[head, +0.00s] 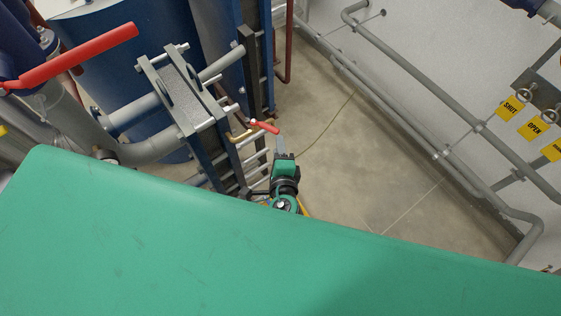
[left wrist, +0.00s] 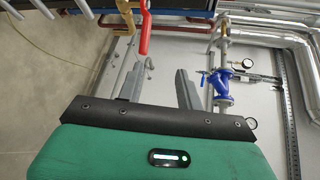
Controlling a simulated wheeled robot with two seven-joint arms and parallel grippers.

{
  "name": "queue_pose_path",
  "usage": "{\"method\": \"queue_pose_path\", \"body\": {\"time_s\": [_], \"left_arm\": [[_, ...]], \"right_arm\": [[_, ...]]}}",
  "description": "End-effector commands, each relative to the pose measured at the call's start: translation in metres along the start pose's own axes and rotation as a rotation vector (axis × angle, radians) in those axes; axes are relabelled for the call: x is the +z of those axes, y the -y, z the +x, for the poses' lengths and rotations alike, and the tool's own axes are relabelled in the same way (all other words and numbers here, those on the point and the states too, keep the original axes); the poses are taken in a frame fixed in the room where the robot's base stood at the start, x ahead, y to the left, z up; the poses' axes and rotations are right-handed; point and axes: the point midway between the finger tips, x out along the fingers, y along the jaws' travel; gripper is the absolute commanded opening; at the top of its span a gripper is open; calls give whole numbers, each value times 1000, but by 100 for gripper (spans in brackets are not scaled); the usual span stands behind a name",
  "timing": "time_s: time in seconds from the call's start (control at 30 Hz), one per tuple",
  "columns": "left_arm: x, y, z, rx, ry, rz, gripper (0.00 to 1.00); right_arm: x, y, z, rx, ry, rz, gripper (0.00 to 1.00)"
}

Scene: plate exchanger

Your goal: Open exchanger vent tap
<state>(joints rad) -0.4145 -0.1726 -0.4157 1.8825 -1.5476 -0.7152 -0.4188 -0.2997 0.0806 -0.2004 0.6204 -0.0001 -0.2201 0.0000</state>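The vent tap's red handle (head: 265,127) sticks out to the right from a small brass tap (head: 241,136) at the blue plate exchanger's frame in the head view. In the left wrist view the red handle (left wrist: 145,34) hangs down beyond the fingers, its lower end near the left finger's tip. My left gripper (head: 279,143) is just below the handle's free end in the head view. Its two grey fingers stand apart in the left wrist view (left wrist: 161,72), with nothing between them. Whether a finger touches the handle cannot be told. My right gripper is not in view.
A large red lever (head: 80,57) on a blue valve is at upper left. Grey pipes (head: 152,147) and a clamp bracket (head: 190,95) lie left of the tap. Yellow "OPEN" (head: 535,128) and "SHUT" (head: 510,107) tags hang at right. The floor (head: 345,170) right of the gripper is mostly clear.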

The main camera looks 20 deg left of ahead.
Motion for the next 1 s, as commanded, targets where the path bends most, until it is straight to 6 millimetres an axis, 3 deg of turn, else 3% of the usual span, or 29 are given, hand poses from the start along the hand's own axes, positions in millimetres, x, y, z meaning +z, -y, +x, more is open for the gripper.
{"method": "queue_pose_path", "body": {"time_s": [0.03, 0.4, 0.9, 0.93, 1.0], "left_arm": [[-6, -5, -10, 20, -4, -14, 36], [-6, -10, -34, 19, -4, -15, 36], [-5, -10, -37, 20, -2, -15, 36], [-5, -10, -37, 20, -2, -14, 34], [-6, -11, -36, 17, -6, -9, 21]], "right_arm": [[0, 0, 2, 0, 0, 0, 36], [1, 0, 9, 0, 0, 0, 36], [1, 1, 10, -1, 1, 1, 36], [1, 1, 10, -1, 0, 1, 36], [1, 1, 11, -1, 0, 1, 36]]}}
